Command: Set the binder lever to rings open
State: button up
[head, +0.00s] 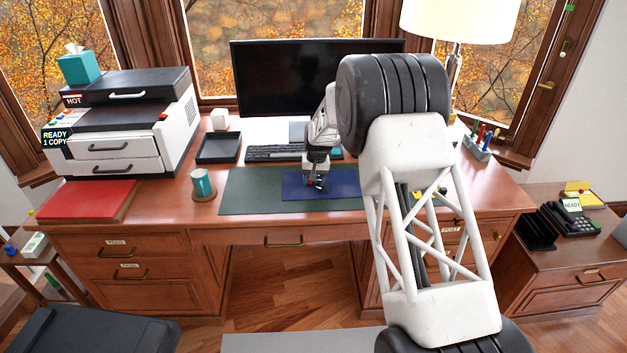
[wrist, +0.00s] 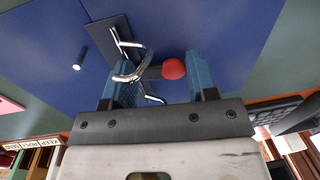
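The open blue binder (head: 345,186) lies flat on the green desk mat (head: 250,190); it fills much of the wrist view (wrist: 225,30). Its dark ring plate (wrist: 108,30) carries shiny curved metal rings (wrist: 132,50); I cannot tell whether they are joined. The binder lever ends in a red knob (wrist: 173,69). My gripper (wrist: 163,72) is open, with its blue fingers apart. The knob shows between the fingers, closer to the right one; contact cannot be told. In the head view my gripper (head: 318,182) is low over the binder and hides most of the mechanism.
A short metal post (wrist: 80,59) shows on the binder's left. A keyboard (head: 273,153) and monitor (head: 290,85) are behind. The mat's left part is clear.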

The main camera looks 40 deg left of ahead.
jog(key=shift+c, duration=1.3)
jog(key=shift+f+t+h, duration=0.15)
jog(key=shift+t+h, duration=0.25)
jog(key=o, duration=0.9)
jog(key=shift+o, duration=0.2)
jog(key=shift+r, duration=3.9)
